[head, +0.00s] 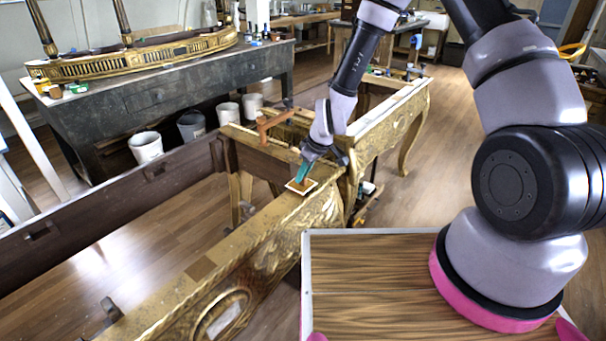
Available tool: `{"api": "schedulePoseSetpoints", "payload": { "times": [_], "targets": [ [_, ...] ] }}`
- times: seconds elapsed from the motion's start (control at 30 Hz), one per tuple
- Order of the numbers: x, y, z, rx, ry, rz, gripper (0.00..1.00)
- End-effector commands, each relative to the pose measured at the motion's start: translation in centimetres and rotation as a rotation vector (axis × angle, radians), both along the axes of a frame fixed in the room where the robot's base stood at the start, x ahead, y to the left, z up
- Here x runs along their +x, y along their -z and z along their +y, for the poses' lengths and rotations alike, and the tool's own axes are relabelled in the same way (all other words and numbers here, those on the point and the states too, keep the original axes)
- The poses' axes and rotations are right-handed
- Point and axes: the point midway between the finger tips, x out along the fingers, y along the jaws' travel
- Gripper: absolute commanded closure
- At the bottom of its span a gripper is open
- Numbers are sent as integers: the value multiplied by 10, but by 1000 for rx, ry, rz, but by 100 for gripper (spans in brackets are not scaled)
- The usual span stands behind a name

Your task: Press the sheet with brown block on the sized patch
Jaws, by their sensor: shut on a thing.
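The gilt console frame (262,222) crosses the middle of the head view. My gripper (303,174), with teal fingers, points down over the far end of its near top rail. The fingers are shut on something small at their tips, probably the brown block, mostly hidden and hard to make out. Right at the fingertips is a small square sheet (291,186) with a white border and a brown-gold middle. It appears to lie on the rail; I cannot tell whether the block touches it. A plain brown square patch (201,268) shows nearer on the same rail.
An orange-brown clamp (263,130) stands up on the frame behind my gripper. A dark workbench (150,97) with a gilded piece stands at the back left, with several buckets below. A second gilt section (385,130) lies to the right. The frame's middle is open to the floor.

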Motion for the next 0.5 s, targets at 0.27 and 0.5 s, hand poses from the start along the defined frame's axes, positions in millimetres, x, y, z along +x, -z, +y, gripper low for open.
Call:
{"api": "schedulePoseSetpoints", "payload": {
  "times": [0.27, 0.5],
  "targets": [
    [0, 3, 0, 0, 0, 0, 100],
    [0, 6, 0, 0, 0, 0, 100]
  ]
}}
